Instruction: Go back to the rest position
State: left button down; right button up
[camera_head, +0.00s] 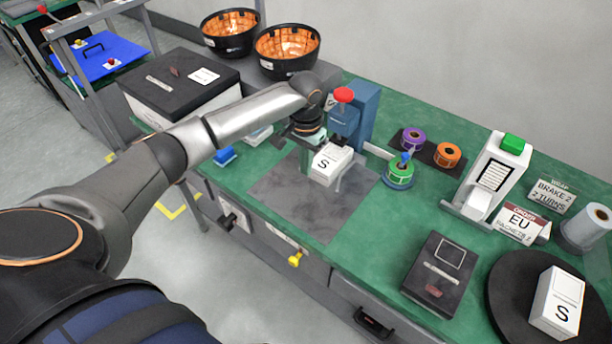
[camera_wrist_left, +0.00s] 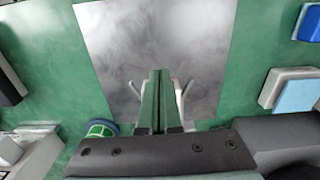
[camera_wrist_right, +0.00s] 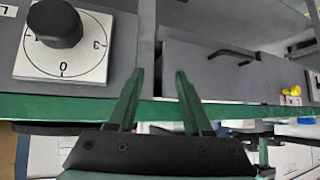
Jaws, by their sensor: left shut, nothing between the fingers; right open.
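My left arm reaches in from the left in the head view, and its gripper (camera_head: 304,150) is over the far edge of the grey mat (camera_head: 290,206), beside a white box marked S (camera_head: 331,163). In the left wrist view, the left gripper (camera_wrist_left: 156,75) has its green fingers together with nothing between them. A pale metal part shows just behind the fingers. My right gripper (camera_wrist_right: 154,80) is seen only in its wrist view. Its fingers are apart and empty, before a grey front with a black dial (camera_wrist_right: 54,24) and a drawer (camera_wrist_right: 225,65).
A blue press with a red knob (camera_head: 343,95) stands close behind the left gripper. Tape rolls (camera_head: 446,154), a white dispenser (camera_head: 495,172), a dark box (camera_head: 437,273) and a black turntable (camera_head: 506,297) with another S box (camera_head: 558,303) occupy the right of the green bench.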

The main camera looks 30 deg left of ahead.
pick_arm(q)
jog(key=shift+s+r, duration=0.1)
jog(key=shift+r, duration=1.6)
